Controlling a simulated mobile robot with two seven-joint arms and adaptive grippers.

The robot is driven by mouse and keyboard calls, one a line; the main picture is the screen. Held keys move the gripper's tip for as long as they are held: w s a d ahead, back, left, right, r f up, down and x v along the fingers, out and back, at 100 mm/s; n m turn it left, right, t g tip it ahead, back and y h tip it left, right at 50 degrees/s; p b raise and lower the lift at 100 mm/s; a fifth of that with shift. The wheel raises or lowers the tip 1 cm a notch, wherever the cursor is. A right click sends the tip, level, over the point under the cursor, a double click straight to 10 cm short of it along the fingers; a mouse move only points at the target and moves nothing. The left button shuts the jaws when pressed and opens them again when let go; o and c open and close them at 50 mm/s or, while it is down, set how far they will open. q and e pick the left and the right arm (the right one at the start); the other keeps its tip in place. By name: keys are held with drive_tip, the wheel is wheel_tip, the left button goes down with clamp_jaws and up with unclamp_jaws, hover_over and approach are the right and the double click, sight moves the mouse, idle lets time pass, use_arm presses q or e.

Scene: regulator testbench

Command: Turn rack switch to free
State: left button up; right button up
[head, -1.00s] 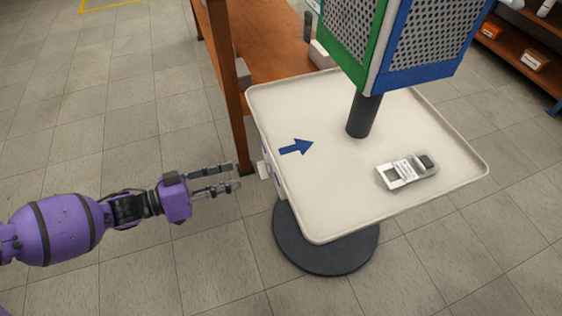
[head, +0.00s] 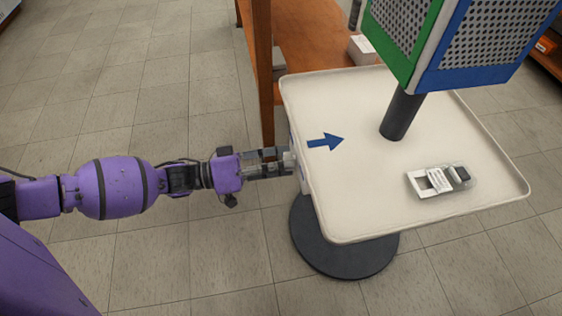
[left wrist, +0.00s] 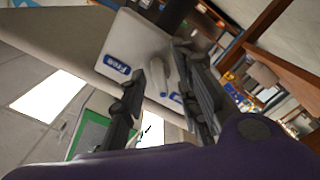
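The rack switch panel (left wrist: 140,45) is a white plate on the left side of the white tray stand. In the left wrist view it has a blue "Free" label (left wrist: 117,64) and a second blue label, partly hidden, lower right. A pale switch handle (left wrist: 151,80) stands out between the finger tips. My left gripper (head: 288,162) is at the tray's left edge, fingers pointing at the panel. In the left wrist view its fingers (left wrist: 160,62) are apart, on either side of the handle; contact cannot be told. My right gripper is not in view.
The white tray (head: 370,215) has a blue arrow (head: 325,142) pointing right and a small grey-white device (head: 438,181). A dark post (head: 402,115) carries a green and blue perforated rack (head: 455,45). A wooden shelf post (head: 264,75) stands close behind my gripper.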

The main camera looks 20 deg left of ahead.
use_arm(q)
clamp_jaws()
drive_tip(key=shift+m, duration=0.4)
drive_tip(key=m+p, duration=0.4)
drive_tip(key=m, duration=1.3)
drive_tip(key=shift+w+p, duration=0.1)
drive_tip(key=shift+p, duration=0.2)
idle(0.5)
unclamp_jaws()
